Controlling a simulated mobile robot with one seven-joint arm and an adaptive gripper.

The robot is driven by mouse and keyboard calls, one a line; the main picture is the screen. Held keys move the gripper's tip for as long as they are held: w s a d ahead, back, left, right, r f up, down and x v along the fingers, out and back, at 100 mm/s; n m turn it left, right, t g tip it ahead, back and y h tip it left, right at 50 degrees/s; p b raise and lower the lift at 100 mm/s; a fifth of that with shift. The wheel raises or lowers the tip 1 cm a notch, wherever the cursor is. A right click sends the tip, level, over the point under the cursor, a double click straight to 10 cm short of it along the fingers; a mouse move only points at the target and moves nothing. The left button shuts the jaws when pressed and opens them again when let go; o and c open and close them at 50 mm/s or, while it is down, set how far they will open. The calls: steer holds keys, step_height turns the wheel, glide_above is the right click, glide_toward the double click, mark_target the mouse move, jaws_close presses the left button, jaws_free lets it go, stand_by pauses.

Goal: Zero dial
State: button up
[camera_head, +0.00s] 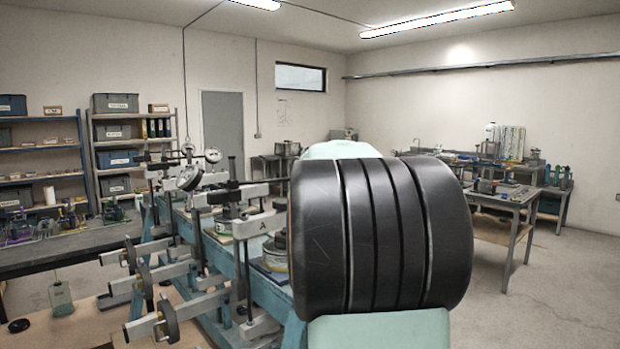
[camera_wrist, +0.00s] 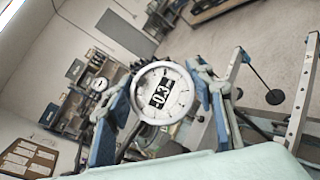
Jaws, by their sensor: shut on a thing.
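I cannot tell which one is held; my gripper is hidden there behind my own arm.
The blue bench (camera_head: 262,290) carries lever frames with weights (camera_head: 166,318) sticking out at the left. A dark worktable (camera_head: 60,257) stands at the far left, with shelves (camera_head: 135,150) behind. Another worktable (camera_head: 495,195) stands at the right; floor there is clear.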

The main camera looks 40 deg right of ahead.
steer(key=m+g+p, duration=0.1)
steer(key=m+g, duration=0.1)
steer(key=m+g+h+p, duration=0.1)
steer(key=m, duration=0.1)
steer(key=shift+r+p, duration=0.3)
steer(key=m+g+p, duration=0.2)
steer(key=m+p, duration=0.1)
steer(key=p, duration=0.1)
steer(key=shift+r, duration=0.1)
steer(key=m+g+p, duration=0.1)
steer(key=p, duration=0.2)
steer(key=shift+s+d+m+g+p, duration=0.1)
steer(key=shift+m+g+p, duration=0.2)
steer(key=shift+m+g, duration=0.1)
steer(key=shift+f+m+g, duration=0.5)
steer(key=shift+m+g, duration=0.1)
steer(key=shift+m, duration=0.1)
steer(key=m+g+y, duration=0.2)
steer(key=m, duration=0.1)
steer(key=shift+s+f+g, duration=0.1)
steer(key=shift+s+g, duration=0.05)
steer(key=shift+g, duration=0.15)
steer(key=shift+m, duration=0.4)
steer(key=shift+s+f+m+g+y, duration=0.1)
steer(key=shift+m+g+y, duration=0.2)
steer(key=shift+y, duration=0.1)
steer(key=o, duration=1.2)
